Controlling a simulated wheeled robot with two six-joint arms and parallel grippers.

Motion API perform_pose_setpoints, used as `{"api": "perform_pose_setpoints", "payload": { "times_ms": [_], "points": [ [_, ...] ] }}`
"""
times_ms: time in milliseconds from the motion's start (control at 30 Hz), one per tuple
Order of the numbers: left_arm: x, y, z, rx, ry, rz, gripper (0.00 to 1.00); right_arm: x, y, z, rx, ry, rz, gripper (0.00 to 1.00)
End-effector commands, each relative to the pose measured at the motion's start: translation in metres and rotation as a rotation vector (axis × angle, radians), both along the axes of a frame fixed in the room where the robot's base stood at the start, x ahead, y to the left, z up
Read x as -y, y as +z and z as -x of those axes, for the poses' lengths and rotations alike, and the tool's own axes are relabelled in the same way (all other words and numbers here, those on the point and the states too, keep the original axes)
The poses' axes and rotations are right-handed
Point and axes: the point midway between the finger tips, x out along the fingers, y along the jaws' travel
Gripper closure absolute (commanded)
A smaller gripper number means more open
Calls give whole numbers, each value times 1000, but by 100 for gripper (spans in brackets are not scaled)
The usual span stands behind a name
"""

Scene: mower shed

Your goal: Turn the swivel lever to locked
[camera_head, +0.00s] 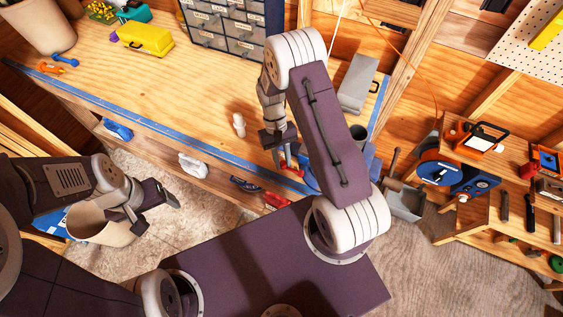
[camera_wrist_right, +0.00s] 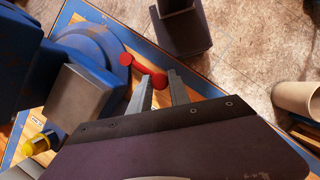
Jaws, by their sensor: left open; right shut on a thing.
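A blue vise (camera_wrist_right: 90,50) with a round base stands near the bench edge in the right wrist view. In the head view my right arm hides most of it, and a blue part (camera_head: 366,160) shows beside the arm. A small lever with red ends (camera_wrist_right: 126,59) sits at its base. My right gripper (camera_wrist_right: 160,79) is shut on the lever, with one red end between its fingertips. In the head view this gripper (camera_head: 284,152) is over the bench's front edge.
The wooden workbench (camera_head: 170,85) carries a yellow toolbox (camera_head: 146,38), a drawer cabinet (camera_head: 225,25), a grey box (camera_head: 357,82) and a small white object (camera_head: 239,124). The cream bin (camera_head: 92,226) stands below my left gripper. Shelves with tools (camera_head: 500,200) stand at right.

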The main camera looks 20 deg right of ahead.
Motion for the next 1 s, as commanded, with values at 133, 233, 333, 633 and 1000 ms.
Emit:
{"api": "perform_pose_setpoints", "payload": {
  "times_ms": [133,233,333,633,1000],
  "points": [
    [0,-1,0,0,0,0,26,1,-1,0,-1,-22,0,100],
    [0,-1,0,0,0,0,26,2,-1,-1,-1,-27,0,100],
    [0,-1,0,0,0,0,26,2,-1,-1,-1,-29,1,100],
    [0,-1,0,0,0,0,26,2,-1,-1,-1,-28,1,60],
    [0,-2,0,0,0,0,26,2,3,-3,2,-27,0,56]
  ]
}}
